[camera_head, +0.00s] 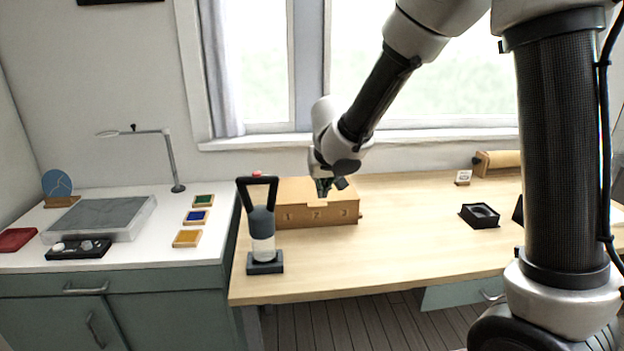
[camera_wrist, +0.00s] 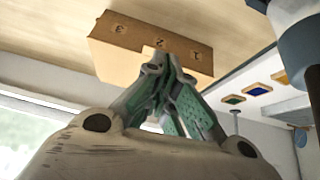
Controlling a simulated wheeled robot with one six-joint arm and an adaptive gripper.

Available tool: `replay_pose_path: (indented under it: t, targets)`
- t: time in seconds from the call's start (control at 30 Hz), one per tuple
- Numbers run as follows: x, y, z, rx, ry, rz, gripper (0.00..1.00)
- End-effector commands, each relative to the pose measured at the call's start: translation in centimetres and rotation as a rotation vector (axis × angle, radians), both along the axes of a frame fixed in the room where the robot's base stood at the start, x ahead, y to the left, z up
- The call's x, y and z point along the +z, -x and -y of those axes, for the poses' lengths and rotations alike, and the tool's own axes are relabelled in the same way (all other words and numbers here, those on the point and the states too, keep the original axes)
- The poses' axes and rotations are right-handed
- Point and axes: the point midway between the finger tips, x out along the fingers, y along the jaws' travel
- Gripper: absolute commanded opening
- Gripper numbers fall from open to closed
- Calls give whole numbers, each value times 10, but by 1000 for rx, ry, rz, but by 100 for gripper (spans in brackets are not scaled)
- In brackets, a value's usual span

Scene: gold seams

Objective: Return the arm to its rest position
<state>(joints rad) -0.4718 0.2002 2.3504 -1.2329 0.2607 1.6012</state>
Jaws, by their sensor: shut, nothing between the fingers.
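My arm reaches from the right over the wooden table (camera_head: 400,240). My gripper (camera_head: 327,188) points down, just above or in front of the right part of a wooden box marked 1, 2 and 3 (camera_head: 290,218); I cannot tell the exact gap. In the wrist view my gripper (camera_wrist: 158,70) shows its fingers together with nothing between them. The box also shows in the wrist view (camera_wrist: 120,62), beyond the fingertips.
A dark-handled device with a clear jar (camera_head: 263,248) stands left of the box. A black tray (camera_head: 480,215) lies at the right. The white counter (camera_head: 150,255) holds colored tiles, a clear case (camera_head: 140,222) and a lamp (camera_head: 172,160). The table's front middle is clear.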

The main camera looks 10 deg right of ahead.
Motion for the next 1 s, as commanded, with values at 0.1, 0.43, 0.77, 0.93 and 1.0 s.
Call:
replay_pose_path:
  t: [0.1,0.43,0.77,0.93,1.0]
  targets:
    - [-1,1,11,93,106,-7,0]
    - [16,89,137,230,421,-288,0]
    - [74,262,213,185,134,-419,0]
    - [98,298,220,59,-8,-287,0]
    - [107,304,227,25,-16,-235,0]
